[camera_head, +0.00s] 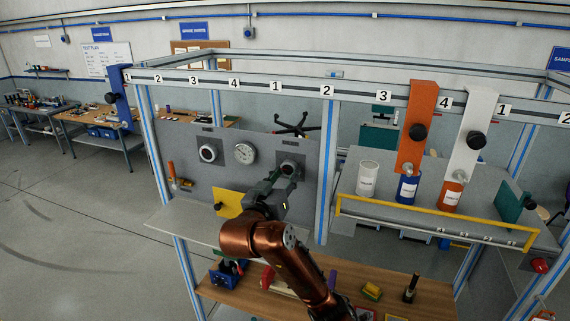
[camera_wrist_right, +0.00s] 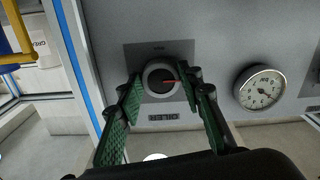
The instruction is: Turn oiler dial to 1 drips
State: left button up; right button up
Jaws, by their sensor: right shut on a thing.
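The oiler dial (camera_wrist_right: 158,78) is a round dark knob with a pale ring and a red pointer, on a grey plate marked OILER that reads upside down in the right wrist view. The pointer points right in that view. In the head view the dial (camera_head: 290,166) is at the right of the grey panel. My right gripper (camera_wrist_right: 163,88) has its green fingers on either side of the dial, shut on it. In the head view this gripper (camera_head: 284,176) partly covers the dial. Drip numbers are not readable. My left gripper is not in view.
A gauge (camera_head: 245,153) and another round dial (camera_head: 208,153) sit on the same panel (camera_head: 225,180). A yellow plate (camera_head: 229,203) is below the gauge. A blue striped post (camera_head: 327,170) stands close to the right of the oiler dial. A wooden shelf (camera_head: 340,280) lies below.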

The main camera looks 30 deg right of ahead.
jog(key=shift+d+n, duration=0.1)
jog(key=shift+n, duration=0.8)
jog(key=o, duration=1.1)
jog(key=shift+f, duration=0.15)
